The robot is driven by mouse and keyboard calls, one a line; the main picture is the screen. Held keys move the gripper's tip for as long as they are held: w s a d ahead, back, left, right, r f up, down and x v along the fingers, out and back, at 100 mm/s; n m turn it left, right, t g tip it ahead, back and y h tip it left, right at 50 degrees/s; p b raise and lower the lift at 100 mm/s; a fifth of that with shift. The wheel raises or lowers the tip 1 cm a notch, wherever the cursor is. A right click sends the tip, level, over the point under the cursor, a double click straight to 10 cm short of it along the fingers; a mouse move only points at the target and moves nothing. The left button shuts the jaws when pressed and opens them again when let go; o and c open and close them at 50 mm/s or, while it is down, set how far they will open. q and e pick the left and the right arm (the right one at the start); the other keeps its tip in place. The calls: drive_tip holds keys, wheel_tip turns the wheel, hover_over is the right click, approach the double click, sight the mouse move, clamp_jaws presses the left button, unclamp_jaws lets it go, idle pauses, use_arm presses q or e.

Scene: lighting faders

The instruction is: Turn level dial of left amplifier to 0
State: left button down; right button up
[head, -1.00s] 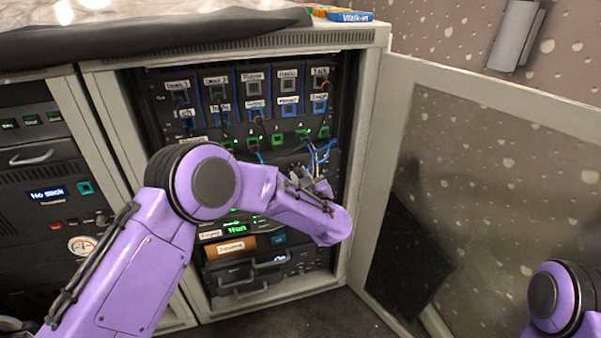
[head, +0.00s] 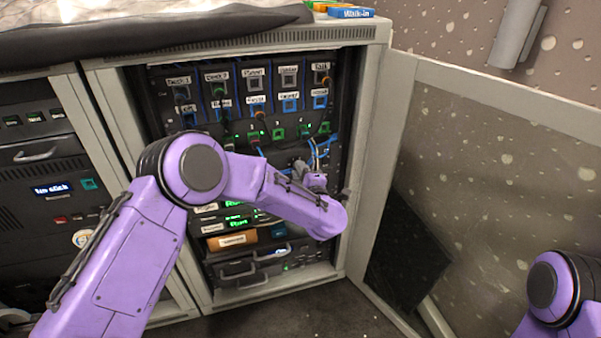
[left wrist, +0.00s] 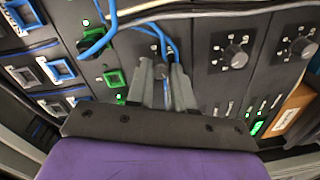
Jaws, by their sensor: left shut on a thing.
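In the head view my left gripper (head: 304,168) is small and partly behind my wrist. My right gripper is out of the picture.
Blue and white cables (head: 318,150) hang close by the left gripper. Rows of labelled blue and green sockets (head: 277,132) sit above it. The rack's door (head: 480,190) stands open at the right. A second rack (head: 45,150) is at the left.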

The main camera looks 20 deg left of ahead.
use_arm(q)
drive_tip(key=shift+f+n+b, duration=0.1)
drive_tip(key=shift+n+b, duration=0.25)
drive_tip(key=shift+n, duration=1.45)
drive_tip(key=c, duration=1)
unclamp_jaws()
drive_tip(key=p+v, duration=0.1)
drive_tip(key=v, duration=0.9)
drive_tip(key=shift+s+p, duration=0.3)
drive_tip(key=shift+p, duration=0.1)
